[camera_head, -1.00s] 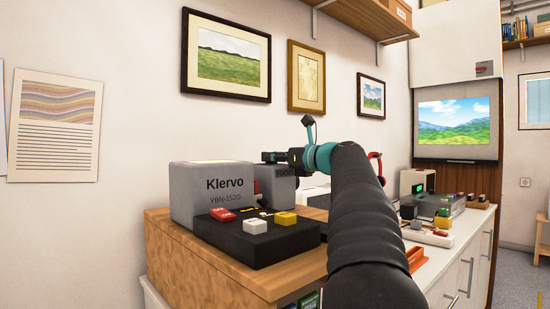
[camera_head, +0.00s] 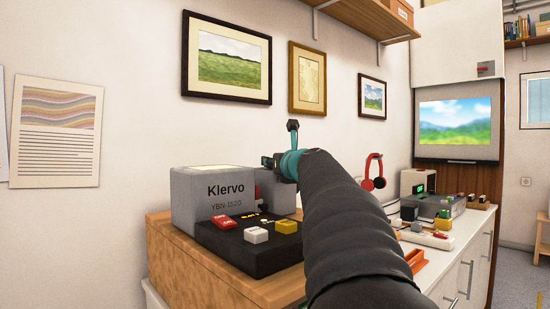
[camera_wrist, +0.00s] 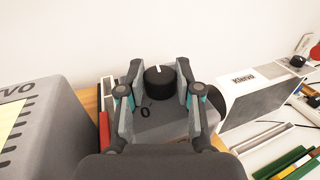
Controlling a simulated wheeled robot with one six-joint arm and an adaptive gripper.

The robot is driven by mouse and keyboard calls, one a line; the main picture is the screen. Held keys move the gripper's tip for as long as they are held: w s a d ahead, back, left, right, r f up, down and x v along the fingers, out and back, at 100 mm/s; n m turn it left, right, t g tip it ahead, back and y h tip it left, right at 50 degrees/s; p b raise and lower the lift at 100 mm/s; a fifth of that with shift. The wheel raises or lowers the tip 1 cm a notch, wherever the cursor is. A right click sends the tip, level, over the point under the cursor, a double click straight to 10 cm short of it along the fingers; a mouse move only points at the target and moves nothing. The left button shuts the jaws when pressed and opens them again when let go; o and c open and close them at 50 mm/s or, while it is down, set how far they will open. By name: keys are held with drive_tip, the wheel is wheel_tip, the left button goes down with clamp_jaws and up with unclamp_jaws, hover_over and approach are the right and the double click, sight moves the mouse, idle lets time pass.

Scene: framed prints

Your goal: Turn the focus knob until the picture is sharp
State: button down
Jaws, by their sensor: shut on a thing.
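The black focus knob (camera_wrist: 160,80) shows in the wrist view on top of a grey box (camera_wrist: 173,124), with a white mark pointing toward the far side. My gripper (camera_wrist: 159,76) has one finger on each side of the knob and is shut on it. In the head view my gripper (camera_head: 270,161) is over the smaller grey box (camera_head: 283,203), beside the grey Klervo unit (camera_head: 204,188); the knob is hidden there. The picture on the wall screen (camera_head: 457,121), hills under a blue sky, is blurred.
A black block (camera_head: 252,255) with red, white and yellow buttons stands in front of the Klervo unit on the wooden top (camera_head: 168,262). Red headphones (camera_head: 374,172) and small devices are further right along the white counter. Framed prints (camera_head: 227,58) hang on the wall.

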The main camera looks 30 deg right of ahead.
drive_tip(key=shift+a+r+m+h+p, duration=0.15)
drive_tip(key=shift+m+h+p, duration=0.2)
drive_tip(key=shift+m+h, duration=0.4)
drive_tip(key=shift+h, duration=0.35)
drive_tip(key=c, duration=0.8)
unclamp_jaws()
drive_tip(key=shift+o, duration=0.2)
drive_tip(key=shift+s, duration=0.1)
drive_tip(key=v, duration=1.1)
drive_tip(key=shift+s, duration=0.3)
drive_tip(key=shift+a+r, duration=0.15)
